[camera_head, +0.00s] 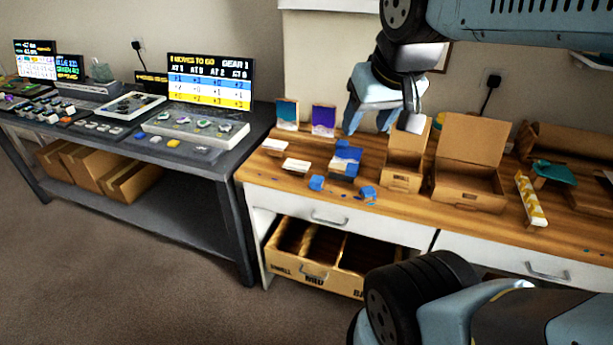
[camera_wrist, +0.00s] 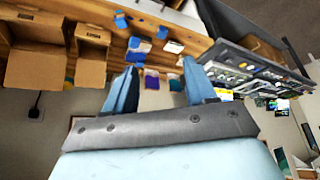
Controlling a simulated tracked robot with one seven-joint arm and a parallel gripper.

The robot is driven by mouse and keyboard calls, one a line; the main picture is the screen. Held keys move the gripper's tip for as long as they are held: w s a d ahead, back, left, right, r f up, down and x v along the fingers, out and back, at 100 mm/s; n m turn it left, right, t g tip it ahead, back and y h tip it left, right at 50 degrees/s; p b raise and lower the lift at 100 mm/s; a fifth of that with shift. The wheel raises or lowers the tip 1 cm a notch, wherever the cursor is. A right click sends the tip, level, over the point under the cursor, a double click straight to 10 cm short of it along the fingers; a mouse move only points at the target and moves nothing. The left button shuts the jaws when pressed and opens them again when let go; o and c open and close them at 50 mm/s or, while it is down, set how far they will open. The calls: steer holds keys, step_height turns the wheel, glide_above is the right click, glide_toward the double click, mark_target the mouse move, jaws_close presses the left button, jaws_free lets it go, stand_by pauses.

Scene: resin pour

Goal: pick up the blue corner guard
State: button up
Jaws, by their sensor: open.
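Small blue pieces lie near the front of the wooden bench: a blocky one (camera_head: 316,183) at the left and another blue piece (camera_head: 368,192) to its right, with small blue bits around it. I cannot tell for sure which is the blue corner guard. In the wrist view, blue pieces also show at the top, one of them the blue piece (camera_wrist: 121,22) near the bench edge. My gripper (camera_head: 368,126) is open and empty above the back of the bench, apart from these pieces. Its two blue fingers also show in the wrist view (camera_wrist: 160,72).
A blue and white box (camera_head: 346,158) stands between the blue pieces and my gripper. Open cardboard boxes (camera_head: 468,185) stand to the right. White blocks (camera_head: 296,165) and upright coloured cards (camera_head: 323,120) are at the left. A grey table (camera_head: 225,165) with screens adjoins the bench.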

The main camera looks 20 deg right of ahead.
steer(key=shift+o, duration=1.1)
steer(key=shift+m+g, duration=0.3)
steer(key=shift+m, duration=0.3)
steer(key=w, duration=0.1)
steer(key=w+d+f, duration=0.1)
steer(key=w, duration=0.2)
steer(key=shift+w+d+f, duration=0.15)
steer(key=shift+w+f, duration=0.05)
steer(key=shift+w, duration=0.1)
steer(key=m+g+h, duration=0.2)
steer(key=m+g, duration=0.1)
steer(key=m, duration=0.3)
glide_above(317, 178)
steer(key=s+a, duration=0.2)
steer(key=s+a+x, duration=0.1)
steer(key=x, duration=0.7)
steer(key=s+a+f+x, duration=0.1)
steer(key=x, duration=0.8)
steer(key=s+a+x, duration=0.2)
steer(key=x, duration=0.6)
steer(key=shift+f, duration=0.5)
steer(key=shift+x, duration=2)
steer(key=shift+w+d+f+t, duration=0.1)
steer(key=shift+d+f+t, duration=0.05)
steer(key=shift+f, duration=0.25)
steer(key=shift+w+d+f+t, duration=0.15)
steer(key=shift+f, duration=0.3)
